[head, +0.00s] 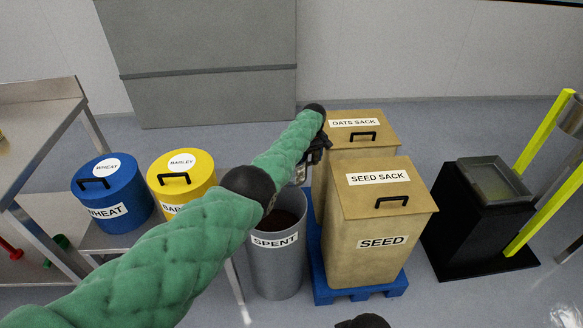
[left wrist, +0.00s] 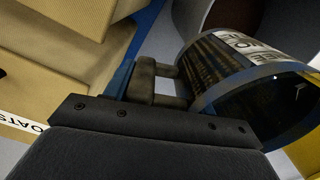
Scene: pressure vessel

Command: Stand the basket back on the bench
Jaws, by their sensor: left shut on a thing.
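The basket (left wrist: 222,75) shows in the left wrist view as a shiny cylinder with a dark and golden wall, a white label and an open round end. It is tipped on its side. My left gripper (left wrist: 178,85) is shut on it at its near edge. In the head view my left gripper (head: 303,172) is beside the oats sack bin, above the spent bin's rim, and my arm hides most of what it holds. A steel bench (head: 35,120) stands at the far left.
The grey spent bin (head: 276,268) stands below my left arm. The seed sack bin (head: 380,235) and oats sack bin (head: 358,125) stand on a blue pallet (head: 345,292). Blue wheat (head: 115,195) and yellow barley (head: 183,180) drums stand at left. A black stand (head: 480,225) is at right.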

